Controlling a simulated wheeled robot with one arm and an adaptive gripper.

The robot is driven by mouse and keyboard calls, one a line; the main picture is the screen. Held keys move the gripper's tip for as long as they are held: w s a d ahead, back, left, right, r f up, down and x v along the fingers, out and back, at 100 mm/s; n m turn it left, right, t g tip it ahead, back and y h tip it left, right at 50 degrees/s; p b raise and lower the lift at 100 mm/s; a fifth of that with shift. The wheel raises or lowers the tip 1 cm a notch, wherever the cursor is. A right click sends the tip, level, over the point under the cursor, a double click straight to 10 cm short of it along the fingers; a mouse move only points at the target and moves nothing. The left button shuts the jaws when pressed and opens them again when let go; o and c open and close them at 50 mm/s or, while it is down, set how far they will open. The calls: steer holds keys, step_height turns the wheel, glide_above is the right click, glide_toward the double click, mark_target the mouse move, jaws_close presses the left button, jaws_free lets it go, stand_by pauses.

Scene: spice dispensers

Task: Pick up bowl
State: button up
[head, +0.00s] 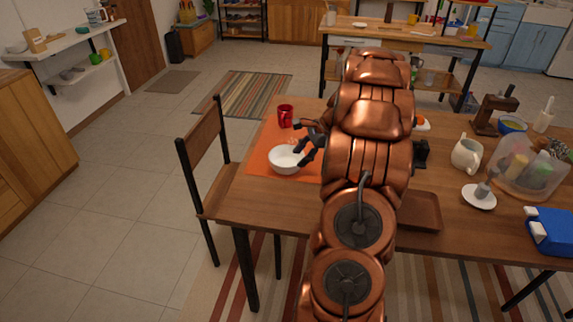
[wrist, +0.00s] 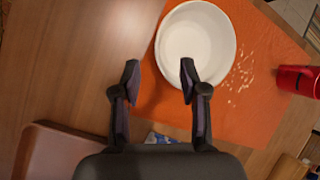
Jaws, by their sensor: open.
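A white bowl (head: 286,159) stands upright on an orange placemat (head: 262,157) near the left end of the wooden table. In the wrist view the bowl (wrist: 195,44) lies just beyond my fingertips, a little right of centre, and looks empty. My gripper (head: 303,142) is beside the bowl's right side in the head view. In the wrist view my gripper (wrist: 159,74) is open with nothing between its fingers. The right fingertip overlaps the bowl's near rim in the picture; I cannot tell whether it touches.
A red mug (head: 286,115) stands behind the bowl on the placemat. Pale specks (wrist: 240,75) lie on the mat beside the bowl. A brown tray (head: 420,211) is right of my arm. A chair (head: 206,150) stands at the table's left end. A cream pitcher (head: 467,155) is further right.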

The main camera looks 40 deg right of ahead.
mark_target(293, 166)
steer(key=shift+p+x, duration=0.65)
steer(key=shift+x, duration=3.2)
steer(key=shift+d+f, duration=0.1)
steer(key=shift+d, duration=0.05)
jaws_close()
